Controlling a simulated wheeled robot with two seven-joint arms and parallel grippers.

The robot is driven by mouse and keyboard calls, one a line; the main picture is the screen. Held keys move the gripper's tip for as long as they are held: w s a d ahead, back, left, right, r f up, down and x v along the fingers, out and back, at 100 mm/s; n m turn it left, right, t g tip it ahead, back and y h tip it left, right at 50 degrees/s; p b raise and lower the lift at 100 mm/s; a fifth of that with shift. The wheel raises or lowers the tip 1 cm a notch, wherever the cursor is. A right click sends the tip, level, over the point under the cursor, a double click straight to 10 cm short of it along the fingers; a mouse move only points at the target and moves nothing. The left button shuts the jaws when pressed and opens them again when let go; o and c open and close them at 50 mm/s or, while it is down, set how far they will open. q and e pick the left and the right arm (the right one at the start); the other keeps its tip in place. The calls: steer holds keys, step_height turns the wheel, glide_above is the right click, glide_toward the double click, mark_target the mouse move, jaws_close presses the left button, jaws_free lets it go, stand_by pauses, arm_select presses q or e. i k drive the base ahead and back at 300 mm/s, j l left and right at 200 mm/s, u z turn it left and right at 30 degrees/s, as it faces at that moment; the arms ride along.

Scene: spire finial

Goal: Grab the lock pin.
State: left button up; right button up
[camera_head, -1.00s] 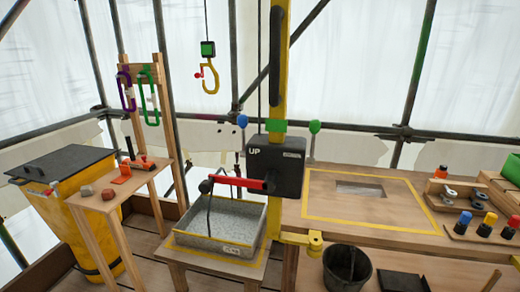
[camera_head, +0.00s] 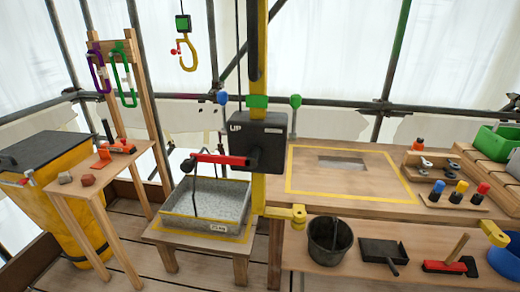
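No part is plain to me as the lock pin. Three pegs with coloured caps stand in a wooden holder at the right: a blue-capped peg (camera_head: 437,189), a yellow-capped peg (camera_head: 460,189) and a red-capped peg (camera_head: 481,192). A blue knob (camera_head: 222,97) and a green knob (camera_head: 295,101) stand on either side of the yellow post (camera_head: 260,65). A yellow hook (camera_head: 188,55) with a small red piece hangs at the upper left. Neither of my grippers is in view.
A black winch box (camera_head: 258,140) with a red-handled crank sits on the post. A grey tray (camera_head: 205,209) stands below it. The workbench (camera_head: 350,205) has a yellow-outlined recess. Carabiners hang at left.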

mark_target(440, 186)
steer(key=z, duration=1.55)
